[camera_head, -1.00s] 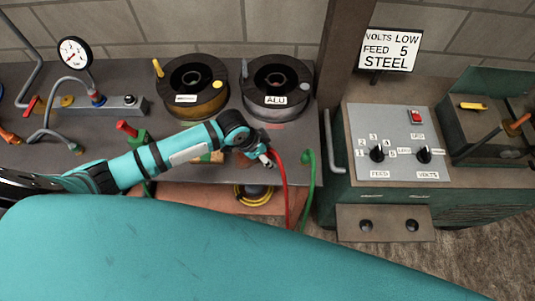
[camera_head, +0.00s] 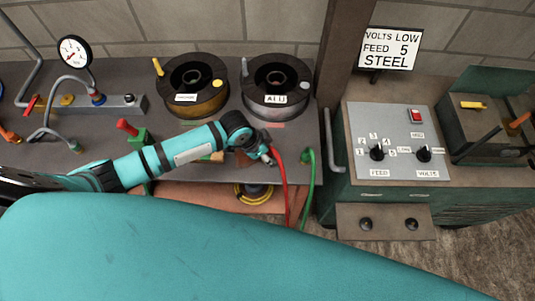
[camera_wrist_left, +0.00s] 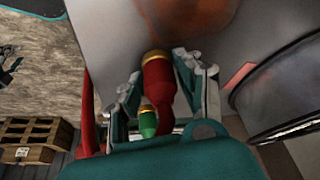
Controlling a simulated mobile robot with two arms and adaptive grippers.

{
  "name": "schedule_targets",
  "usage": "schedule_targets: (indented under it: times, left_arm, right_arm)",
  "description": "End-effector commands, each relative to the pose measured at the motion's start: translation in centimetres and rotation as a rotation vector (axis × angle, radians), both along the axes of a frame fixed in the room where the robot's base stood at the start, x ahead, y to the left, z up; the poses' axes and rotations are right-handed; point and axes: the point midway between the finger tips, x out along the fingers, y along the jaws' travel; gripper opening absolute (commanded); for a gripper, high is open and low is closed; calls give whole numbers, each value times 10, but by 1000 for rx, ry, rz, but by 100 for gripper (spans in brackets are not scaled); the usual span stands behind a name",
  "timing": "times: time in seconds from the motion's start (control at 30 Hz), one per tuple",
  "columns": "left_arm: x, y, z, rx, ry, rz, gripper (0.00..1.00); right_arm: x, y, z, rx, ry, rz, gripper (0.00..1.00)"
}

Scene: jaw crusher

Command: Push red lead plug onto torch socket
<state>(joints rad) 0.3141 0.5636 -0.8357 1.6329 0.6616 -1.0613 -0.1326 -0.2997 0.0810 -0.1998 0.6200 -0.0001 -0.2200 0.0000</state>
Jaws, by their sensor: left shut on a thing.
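My left gripper (camera_head: 267,157) is over the front of the bench. It is shut on the red lead plug, which shows between its fingers in the left wrist view (camera_wrist_left: 158,82) as a red body with a yellow ring at its far end. The red lead (camera_head: 283,190) hangs from the gripper over the bench edge. A green plug with a yellow ring (camera_wrist_left: 148,122) shows just below the red plug in the wrist view. Two dark round sockets sit on the machine's lower panel, one at left (camera_head: 366,225) and one at right (camera_head: 411,225); I cannot tell which is the torch socket. My right gripper is not in view.
A green lead (camera_head: 309,180) hangs beside the red one. The control panel (camera_head: 397,145) is at right. A yellow coil (camera_head: 254,193) lies below the bench.

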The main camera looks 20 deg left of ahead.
Motion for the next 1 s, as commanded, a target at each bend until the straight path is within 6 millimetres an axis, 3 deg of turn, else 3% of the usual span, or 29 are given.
schedule_targets:
  times: [0.27, 0.5, 0.8, 0.87, 1.0]
  left_arm:
    - [1, 0, 7, -2, -3, 0, 7]
    - [1, 0, 36, -2, -4, -1, 7]
    - [-63, -39, 39, -5, 2, -4, 7]
    - [-77, -48, 41, -6, 2, -5, 0]
    - [-105, -65, 45, -5, 1, -3, 0]
  right_arm:
    - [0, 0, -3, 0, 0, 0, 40]
    - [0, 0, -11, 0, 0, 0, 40]
    - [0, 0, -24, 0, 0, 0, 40]
    - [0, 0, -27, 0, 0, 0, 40]
    - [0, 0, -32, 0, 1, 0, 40]
